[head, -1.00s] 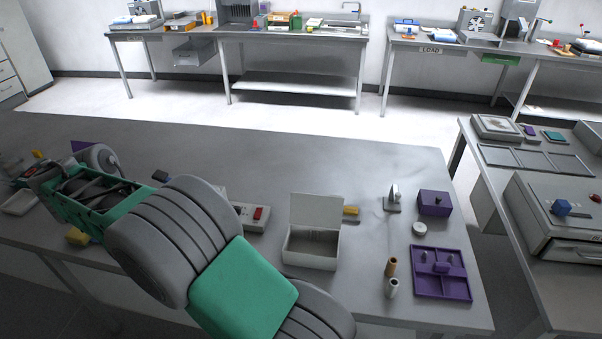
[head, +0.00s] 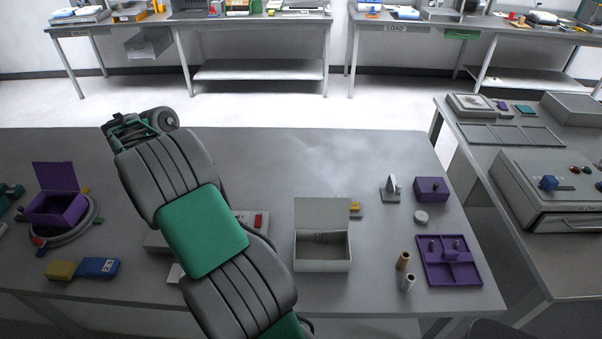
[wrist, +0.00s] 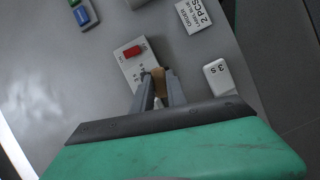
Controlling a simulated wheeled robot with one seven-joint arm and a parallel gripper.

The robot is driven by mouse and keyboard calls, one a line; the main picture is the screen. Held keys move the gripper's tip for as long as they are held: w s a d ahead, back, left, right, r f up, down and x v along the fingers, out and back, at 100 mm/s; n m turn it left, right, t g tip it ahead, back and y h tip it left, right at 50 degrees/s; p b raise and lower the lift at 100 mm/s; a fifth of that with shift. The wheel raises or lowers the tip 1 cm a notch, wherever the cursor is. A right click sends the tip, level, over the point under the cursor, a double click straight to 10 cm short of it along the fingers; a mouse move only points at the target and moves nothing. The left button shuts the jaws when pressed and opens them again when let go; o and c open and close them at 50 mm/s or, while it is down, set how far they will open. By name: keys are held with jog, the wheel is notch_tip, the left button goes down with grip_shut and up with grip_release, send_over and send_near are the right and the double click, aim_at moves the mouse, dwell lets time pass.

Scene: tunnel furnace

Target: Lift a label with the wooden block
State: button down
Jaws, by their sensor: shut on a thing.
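In the wrist view my gripper (wrist: 160,90) is shut on a small brown wooden block (wrist: 158,76), held between the two grey fingertips. A white card (wrist: 193,15) printed with an order and "2 PCS" lies at the top, beyond the fingers. A white piece marked "3 S" (wrist: 217,75) is to the right of the fingers, apart from them. I cannot tell which one is the task's label. In the head view my arm reaches up and left over the table, and the fingers and block are not clear there.
A box with a red switch (wrist: 133,52) is just beyond the fingers. On the head view's table stand an open white box (head: 322,255), a purple divided tray (head: 475,273), two small cylinders (head: 403,260) and an open purple box (head: 58,192). The table's back middle is clear.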

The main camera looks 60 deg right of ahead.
jog(key=s+d+f+n+h+p, duration=0.1)
jog(key=s+d, duration=0.7)
jog(key=d, duration=0.3)
jog(key=s+d+f+n, duration=0.1)
jog(key=s+d+n, duration=0.1)
jog(key=s+d, duration=0.85)
jog(key=f+b, duration=0.1)
jog(key=b, duration=0.1)
jog(key=w+f+b, duration=0.1)
jog(key=f+b, duration=0.1)
jog(key=d+f+b, duration=0.1)
jog(key=b, duration=0.1)
jog(key=shift+w+d+f, duration=0.1)
jog(key=shift+w+f, duration=0.25)
jog(key=shift+s+r+p, duration=0.1)
jog(key=shift+p, duration=0.35)
jog(key=shift+f, duration=0.6)
jog(key=shift+f+p, duration=0.15)
jog(key=shift+p, duration=0.3)
dwell(1.8)
notch_tip(320, 180, up, 7)
jog(key=p, duration=0.9)
